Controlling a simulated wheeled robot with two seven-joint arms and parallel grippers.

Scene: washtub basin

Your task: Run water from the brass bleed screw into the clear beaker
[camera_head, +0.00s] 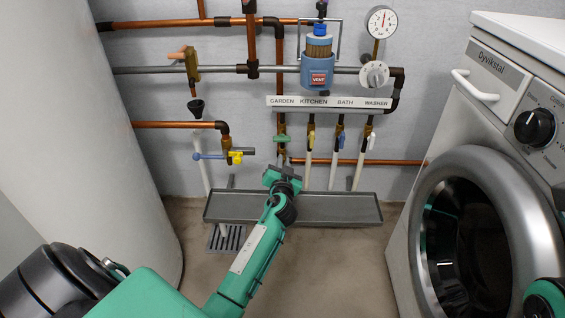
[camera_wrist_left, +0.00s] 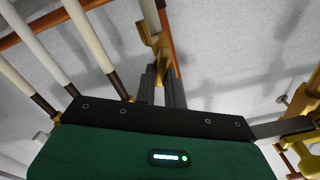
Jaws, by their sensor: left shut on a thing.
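My left gripper (camera_head: 282,172) is raised to the wall pipes, just below the green-handled garden tap (camera_head: 282,138). In the left wrist view its two dark fingers (camera_wrist_left: 161,70) are shut on a small brass piece (camera_wrist_left: 158,42), which looks like the brass bleed screw under that tap. In the head view the gripper hides this piece. I see no clear beaker in either view, and no running water can be made out. My right gripper is out of view; only a green part of my right arm shows at the lower right.
A grey trough (camera_head: 335,208) lies below the pipes, with a floor drain (camera_head: 226,238) at its left. White hoses (camera_head: 335,170) hang right of my gripper. A yellow-and-blue-handled valve (camera_head: 225,156) is at left. A washing machine (camera_head: 400,262) stands right, a white tank (camera_head: 75,130) left.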

